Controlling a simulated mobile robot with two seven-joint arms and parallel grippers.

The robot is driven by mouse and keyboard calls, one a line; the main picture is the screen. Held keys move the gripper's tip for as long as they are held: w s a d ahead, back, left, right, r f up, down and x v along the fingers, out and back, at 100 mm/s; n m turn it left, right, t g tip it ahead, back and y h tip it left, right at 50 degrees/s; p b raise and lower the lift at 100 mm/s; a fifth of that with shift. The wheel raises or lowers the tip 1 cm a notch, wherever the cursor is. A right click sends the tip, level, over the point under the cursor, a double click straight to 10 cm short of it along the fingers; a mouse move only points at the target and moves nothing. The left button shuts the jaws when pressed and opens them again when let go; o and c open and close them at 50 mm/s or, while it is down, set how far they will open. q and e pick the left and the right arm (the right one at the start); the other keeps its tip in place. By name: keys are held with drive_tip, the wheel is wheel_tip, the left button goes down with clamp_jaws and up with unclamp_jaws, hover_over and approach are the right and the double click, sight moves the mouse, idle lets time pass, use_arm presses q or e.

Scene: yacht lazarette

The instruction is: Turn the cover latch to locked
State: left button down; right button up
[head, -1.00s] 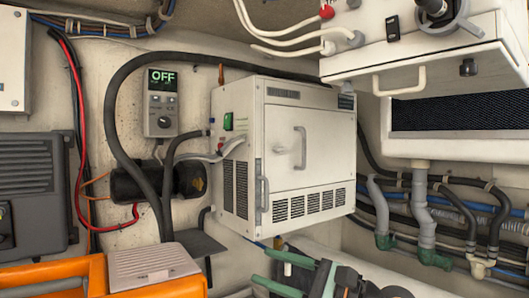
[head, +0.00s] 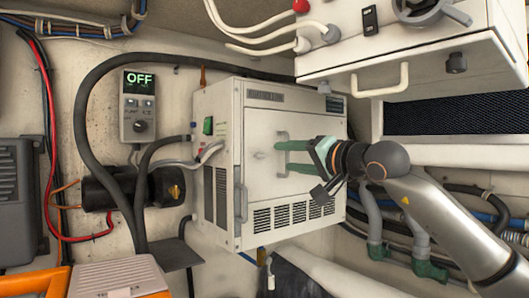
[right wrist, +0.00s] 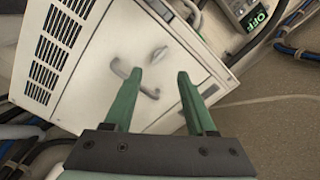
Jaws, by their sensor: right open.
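The white cabinet (head: 290,185) hangs on the wall with its front cover shut. The small cover latch (head: 262,153) is a pale knob left of the cover's grey bar handle (head: 283,135). My right gripper (head: 277,158) is open, its two green fingers pointing at the cover close to the latch and handle. In the right wrist view the latch (right wrist: 158,54) shows just beyond the gap between the open fingertips (right wrist: 158,76), and the bar handle (right wrist: 122,68) is partly behind one finger. I cannot tell whether the fingers touch the cover. My left gripper is out of view.
A wall controller (head: 139,108) reads OFF. A white drawer unit (head: 420,55) overhangs at the upper right. Black hoses loop left of the cabinet, and pipes (head: 372,215) run at the lower right. An orange case (head: 35,283) sits at the lower left.

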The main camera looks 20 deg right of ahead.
sight(264, 155)
drive_tip(key=p+x, duration=0.2)
drive_tip(key=x, duration=0.5)
drive_tip(key=shift+w+a+p, duration=0.1)
drive_tip(key=shift+w+p, duration=0.15)
drive_tip(key=shift+p, duration=0.15)
drive_tip(key=shift+w+a+f, duration=0.1)
drive_tip(key=shift+w+a, duration=0.1)
drive_tip(key=shift+w, duration=0.35)
clamp_jaws()
